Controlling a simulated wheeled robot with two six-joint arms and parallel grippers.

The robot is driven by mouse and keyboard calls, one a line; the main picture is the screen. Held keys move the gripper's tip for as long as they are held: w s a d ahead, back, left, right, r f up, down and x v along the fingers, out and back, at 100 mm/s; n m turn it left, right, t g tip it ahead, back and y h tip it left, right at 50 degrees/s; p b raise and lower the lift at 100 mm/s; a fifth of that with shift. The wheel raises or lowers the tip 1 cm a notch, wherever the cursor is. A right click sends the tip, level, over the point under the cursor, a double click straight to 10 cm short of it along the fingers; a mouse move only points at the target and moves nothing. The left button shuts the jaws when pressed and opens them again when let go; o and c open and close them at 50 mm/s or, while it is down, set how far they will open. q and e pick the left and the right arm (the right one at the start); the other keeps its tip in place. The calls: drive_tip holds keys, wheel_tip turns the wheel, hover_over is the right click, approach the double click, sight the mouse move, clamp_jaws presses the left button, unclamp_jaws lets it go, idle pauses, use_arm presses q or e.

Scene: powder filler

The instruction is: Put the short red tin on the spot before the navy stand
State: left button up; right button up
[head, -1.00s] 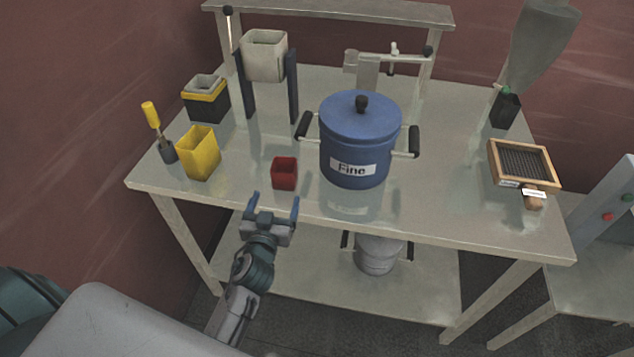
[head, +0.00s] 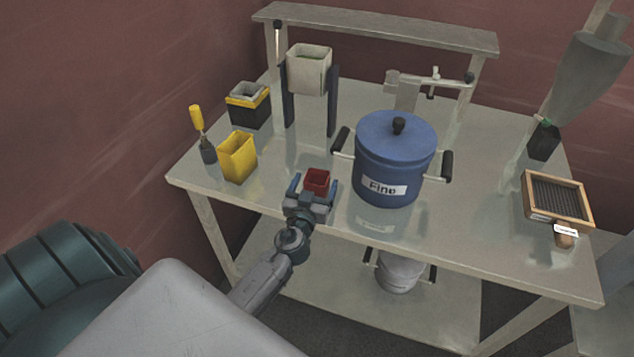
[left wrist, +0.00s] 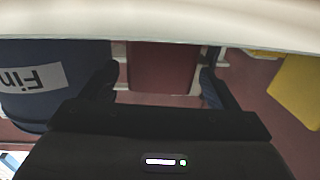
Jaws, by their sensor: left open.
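The short red tin (head: 317,180) stands on the table near its front edge, left of the blue pot. My left gripper (head: 312,192) is open, its blue fingers on either side of the tin. In the left wrist view the tin (left wrist: 163,68) shows between the two dark fingers (left wrist: 160,90), with a gap on each side. The navy stand (head: 333,103) has two uprights holding a pale square hopper (head: 309,70), behind the tin. The table between its legs is bare. My right gripper is not in view.
The blue pot (head: 393,165) labelled "Fine" stands close right of the tin. A yellow tin (head: 238,158), a yellow-handled tool (head: 198,120) and a black-and-yellow box (head: 249,108) stand to the left. A wood-framed sieve (head: 557,200) lies at the right.

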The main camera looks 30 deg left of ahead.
sight(317, 171)
use_arm(q)
drive_tip(key=x, duration=0.2)
drive_tip(key=shift+w+a, duration=0.15)
drive_tip(key=shift+w, duration=0.15)
drive_tip(key=shift+s, duration=0.1)
drive_tip(key=shift+c, duration=1.3)
drive_tip(key=c, duration=0.9)
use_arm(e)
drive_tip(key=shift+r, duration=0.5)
use_arm(q)
drive_tip(key=shift+r, duration=0.15)
